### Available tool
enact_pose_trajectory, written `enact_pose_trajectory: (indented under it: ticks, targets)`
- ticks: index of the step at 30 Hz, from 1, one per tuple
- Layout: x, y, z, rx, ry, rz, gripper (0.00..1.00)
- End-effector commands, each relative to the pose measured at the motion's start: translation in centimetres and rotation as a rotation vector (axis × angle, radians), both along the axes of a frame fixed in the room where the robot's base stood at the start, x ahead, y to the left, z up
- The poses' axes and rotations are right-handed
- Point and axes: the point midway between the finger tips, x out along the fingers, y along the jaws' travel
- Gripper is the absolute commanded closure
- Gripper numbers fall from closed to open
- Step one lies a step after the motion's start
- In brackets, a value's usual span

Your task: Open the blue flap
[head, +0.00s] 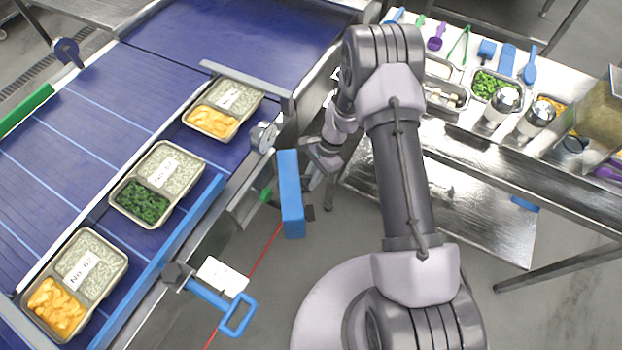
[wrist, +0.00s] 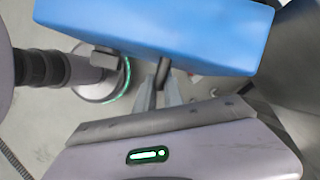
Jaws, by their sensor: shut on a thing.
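The blue flap (head: 290,195) is a narrow upright panel beside the conveyor's near side in the head view. In the wrist view the flap (wrist: 160,28) fills the top as a broad blue block. My gripper (head: 313,160) is just right of the flap. In the wrist view my gripper (wrist: 166,88) has its fingers closed around a short grey handle (wrist: 163,72) that sticks out below the flap. The far side of the flap is hidden.
The blue conveyor (head: 120,80) carries several filled trays, including one with greens (head: 157,185). A blue handle (head: 238,315) sticks out from the conveyor's near edge. A metal table (head: 440,200) with bowls, shakers and utensils stands at right. Floor shows between them.

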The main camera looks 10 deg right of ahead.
Motion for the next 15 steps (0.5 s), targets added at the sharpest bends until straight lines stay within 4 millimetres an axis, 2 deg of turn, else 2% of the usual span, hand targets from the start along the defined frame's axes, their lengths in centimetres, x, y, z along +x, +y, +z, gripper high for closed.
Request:
enact_pose_trajectory:
  ticks: [1,2,3,11,15]
  targets:
    - [0.1,0.0,0.0,-0.001,-0.001,0.000,1.00]
    - [0.1,0.0,0.0,-0.001,-0.001,0.000,0.85]
    - [0.1,0.0,0.0,-0.001,-0.001,0.000,0.78]
    - [0.0,0.0,0.0,0.000,-0.001,0.000,0.78]
    - [0.3,-0.5,1.4,-0.001,-0.003,-0.001,0.78]
